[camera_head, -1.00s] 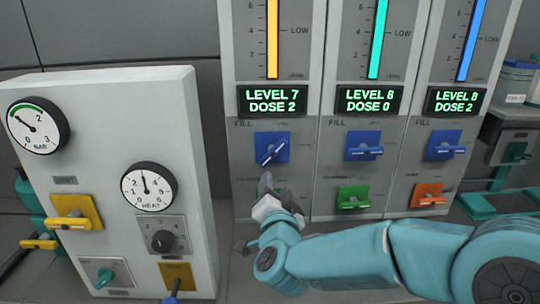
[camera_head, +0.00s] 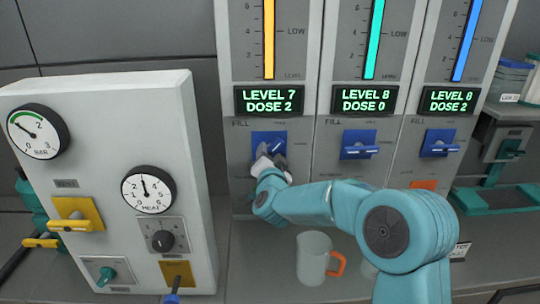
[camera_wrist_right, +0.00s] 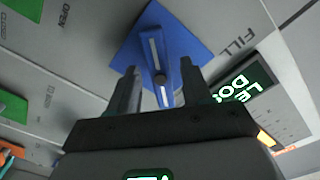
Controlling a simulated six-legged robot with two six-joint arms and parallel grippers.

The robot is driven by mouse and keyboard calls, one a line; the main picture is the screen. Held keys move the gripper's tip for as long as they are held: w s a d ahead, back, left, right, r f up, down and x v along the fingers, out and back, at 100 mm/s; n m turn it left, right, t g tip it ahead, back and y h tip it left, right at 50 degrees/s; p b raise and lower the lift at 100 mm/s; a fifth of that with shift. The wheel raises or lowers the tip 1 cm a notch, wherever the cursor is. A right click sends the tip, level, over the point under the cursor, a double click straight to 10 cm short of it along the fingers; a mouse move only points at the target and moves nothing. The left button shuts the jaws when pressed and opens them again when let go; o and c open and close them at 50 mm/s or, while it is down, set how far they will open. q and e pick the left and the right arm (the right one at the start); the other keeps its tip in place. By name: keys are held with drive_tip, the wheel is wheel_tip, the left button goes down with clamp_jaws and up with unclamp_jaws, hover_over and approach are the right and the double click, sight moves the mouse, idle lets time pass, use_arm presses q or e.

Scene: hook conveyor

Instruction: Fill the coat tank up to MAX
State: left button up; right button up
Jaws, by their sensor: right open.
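Three tank columns stand side by side; I cannot read which is the coat tank. The left display (camera_head: 269,100) reads LEVEL 7, DOSE 2, under a yellow gauge (camera_head: 269,40). The middle display (camera_head: 364,99) reads LEVEL 8, DOSE 0, and the right display (camera_head: 450,100) looks like LEVEL 8, DOSE 2. My right gripper (camera_head: 270,160) is at the left column's blue FILL valve (camera_head: 259,138), partly covering it. In the wrist view my right gripper (camera_wrist_right: 159,85) is open, with its fingers on either side of the blue handle (camera_wrist_right: 155,55). My left gripper is not in view.
Blue FILL valves sit on the middle (camera_head: 359,144) and right (camera_head: 439,143) columns. A panel with dials and yellow levers (camera_head: 100,130) stands close at the left. A clear mug (camera_head: 313,257) with an orange handle stands below my right arm.

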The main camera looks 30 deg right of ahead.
clamp_jaws()
drive_tip(key=shift+f+m+b, duration=0.1)
drive_tip(key=shift+m+b, duration=4.5)
drive_tip(key=shift+b, duration=0.85)
unclamp_jaws()
drive_tip(key=b+v, duration=0.1)
drive_tip(key=v, duration=1.5)
drive_tip(key=shift+s, duration=0.2)
